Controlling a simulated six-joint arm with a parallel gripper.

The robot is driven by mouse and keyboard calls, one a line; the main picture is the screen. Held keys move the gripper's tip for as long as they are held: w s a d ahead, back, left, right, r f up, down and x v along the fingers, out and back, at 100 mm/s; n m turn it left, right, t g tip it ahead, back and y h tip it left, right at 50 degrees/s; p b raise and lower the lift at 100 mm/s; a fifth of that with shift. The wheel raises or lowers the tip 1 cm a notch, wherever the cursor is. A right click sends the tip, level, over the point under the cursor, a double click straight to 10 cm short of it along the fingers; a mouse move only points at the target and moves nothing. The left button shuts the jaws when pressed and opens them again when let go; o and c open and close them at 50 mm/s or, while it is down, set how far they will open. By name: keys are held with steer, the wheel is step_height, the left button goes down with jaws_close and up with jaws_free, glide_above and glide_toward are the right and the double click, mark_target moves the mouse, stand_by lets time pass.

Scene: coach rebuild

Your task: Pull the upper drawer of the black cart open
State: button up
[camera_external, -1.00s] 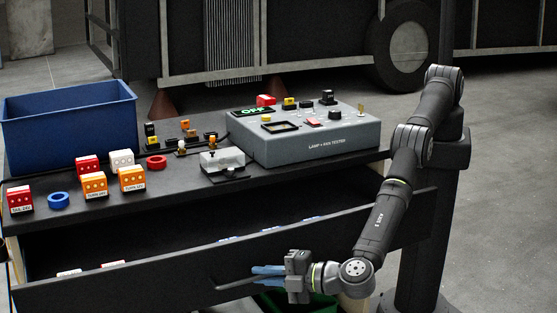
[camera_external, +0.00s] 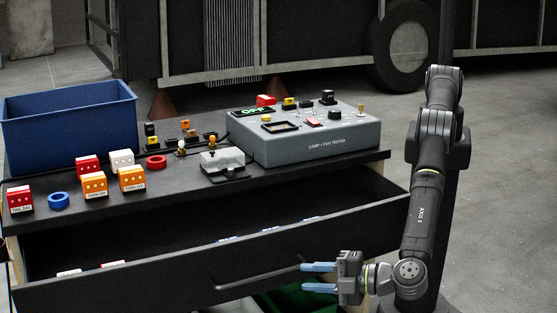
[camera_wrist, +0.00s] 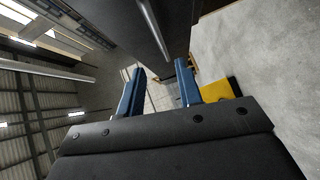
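The upper drawer (camera_external: 120,284) of the black cart (camera_external: 200,192) stands pulled out, with its inside showing below the cart top. Its dark bar handle (camera_external: 255,279) runs along the front. My gripper (camera_external: 319,277) is in front of the drawer, to the right of the handle's end, with its blue fingers spread apart and nothing between them. In the wrist view my two blue fingers (camera_wrist: 158,95) are also apart, and the bar handle (camera_wrist: 153,27) shows beyond them, beside the dark drawer front.
Several labelled parts lie in the drawer. The cart top holds a blue bin (camera_external: 70,130), red and orange blocks (camera_external: 94,186), rings, a small clear-covered fixture (camera_external: 223,160) and a grey tester box (camera_external: 310,140). A green container (camera_external: 300,300) shows below the drawer. Floor at right is clear.

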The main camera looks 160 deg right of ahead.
steer(key=a, duration=0.6)
steer(key=shift+r, duration=0.45)
steer(key=shift+a, duration=0.1)
